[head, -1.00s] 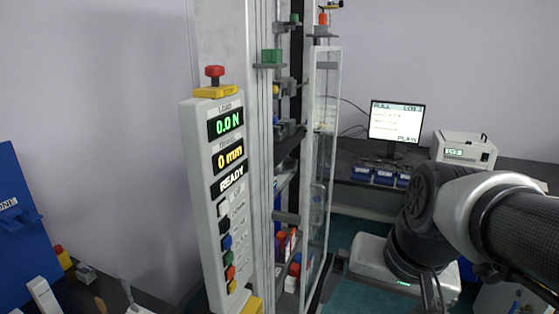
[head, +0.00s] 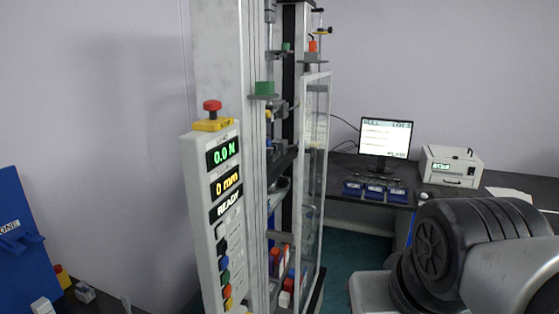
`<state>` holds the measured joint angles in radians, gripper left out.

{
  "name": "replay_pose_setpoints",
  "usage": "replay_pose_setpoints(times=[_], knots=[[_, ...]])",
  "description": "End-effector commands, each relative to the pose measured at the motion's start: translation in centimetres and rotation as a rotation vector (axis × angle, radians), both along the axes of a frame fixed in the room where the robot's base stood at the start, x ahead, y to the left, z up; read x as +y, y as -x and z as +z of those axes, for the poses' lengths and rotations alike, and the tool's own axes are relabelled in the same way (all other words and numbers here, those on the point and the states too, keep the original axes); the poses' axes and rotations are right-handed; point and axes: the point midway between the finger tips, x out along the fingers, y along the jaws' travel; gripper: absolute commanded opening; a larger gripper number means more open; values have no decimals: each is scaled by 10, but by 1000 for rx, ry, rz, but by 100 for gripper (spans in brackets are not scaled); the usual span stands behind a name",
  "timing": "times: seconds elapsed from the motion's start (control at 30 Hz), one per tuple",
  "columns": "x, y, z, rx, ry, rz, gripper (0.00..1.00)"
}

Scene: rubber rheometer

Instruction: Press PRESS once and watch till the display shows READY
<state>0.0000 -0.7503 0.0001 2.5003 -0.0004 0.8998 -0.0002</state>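A tall grey machine carries a control panel (head: 203,180) on its left side. The panel's green readout (head: 224,152) shows 0.0 N, the yellow one (head: 227,183) shows 0 mm, and the white one (head: 228,205) reads READY. Below is a column of white, black, blue (head: 223,262), green (head: 225,277), red and yellow buttons. Their labels are too small to read, so I cannot tell which is PRESS. My arm fills the lower right, apart from the panel; my gripper is out of view.
A red mushroom button (head: 212,106) on a yellow base tops the panel. A clear framed door (head: 313,160) stands right of the panel. Behind, a dark bench holds a monitor (head: 385,138), blue bins (head: 375,191) and a white instrument (head: 450,166). A blue board (head: 25,240) is at left.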

Motion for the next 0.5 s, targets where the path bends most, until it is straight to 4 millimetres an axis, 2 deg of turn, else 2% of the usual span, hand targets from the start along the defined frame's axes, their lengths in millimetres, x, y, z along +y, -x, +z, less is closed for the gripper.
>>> replay_pose_setpoints(times=[0.03,0.13,0.5], knots=[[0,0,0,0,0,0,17],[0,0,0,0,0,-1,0],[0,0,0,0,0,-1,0]])
